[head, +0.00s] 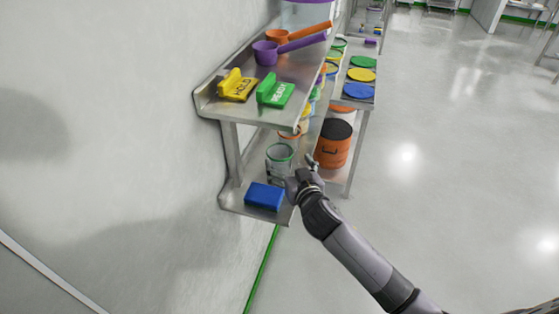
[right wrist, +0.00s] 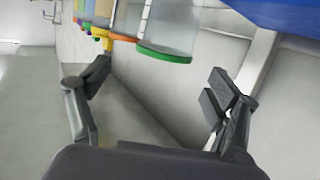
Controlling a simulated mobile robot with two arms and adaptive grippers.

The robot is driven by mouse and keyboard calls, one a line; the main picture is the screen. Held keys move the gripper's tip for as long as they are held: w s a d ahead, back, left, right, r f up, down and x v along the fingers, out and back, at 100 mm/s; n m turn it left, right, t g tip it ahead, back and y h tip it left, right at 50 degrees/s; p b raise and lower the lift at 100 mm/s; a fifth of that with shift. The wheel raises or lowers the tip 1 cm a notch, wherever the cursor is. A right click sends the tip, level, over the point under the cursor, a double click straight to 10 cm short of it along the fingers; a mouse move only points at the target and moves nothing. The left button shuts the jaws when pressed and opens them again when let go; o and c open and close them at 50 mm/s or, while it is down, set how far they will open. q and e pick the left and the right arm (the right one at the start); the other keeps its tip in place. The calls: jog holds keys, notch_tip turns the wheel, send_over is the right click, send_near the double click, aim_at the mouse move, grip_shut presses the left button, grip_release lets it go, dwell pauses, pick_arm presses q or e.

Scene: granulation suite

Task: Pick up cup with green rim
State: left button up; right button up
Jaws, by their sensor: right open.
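The cup with the green rim (head: 279,160) stands upright on the lower shelf of the steel rack. It is clear-walled and also shows in the right wrist view (right wrist: 168,28), where it appears inverted with its green rim at the bottom. My right gripper (head: 302,174) is beside the cup, on its right in the head view. In the right wrist view my right gripper (right wrist: 157,84) has its two fingers wide apart with nothing between them, and the cup lies beyond the fingertips. My left gripper is not in view.
A blue block (head: 264,196) lies in front of the cup on the lower shelf (head: 230,200). Other coloured-rim cups stand behind it. An orange drum (head: 333,146) stands further back. The upper shelf (head: 219,100) overhangs, holding yellow and green signs and scoops. Open floor lies right.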

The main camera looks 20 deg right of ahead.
aim_at(277, 147)
jog(key=shift+x, duration=1.2)
jog(key=shift+a+p+x, duration=0.15)
jog(key=shift+p+x, duration=0.3)
jog(key=shift+x, duration=0.9)
jog(key=shift+a+p+x, duration=0.1)
jog(key=shift+p+x, duration=0.35)
jog(key=shift+x, duration=0.85)
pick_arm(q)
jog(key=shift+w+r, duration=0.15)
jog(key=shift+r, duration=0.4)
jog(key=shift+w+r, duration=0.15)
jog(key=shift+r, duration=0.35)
pick_arm(e)
jog(key=shift+f, duration=0.2)
jog(key=shift+c, duration=0.4)
jog(key=c, duration=1.1)
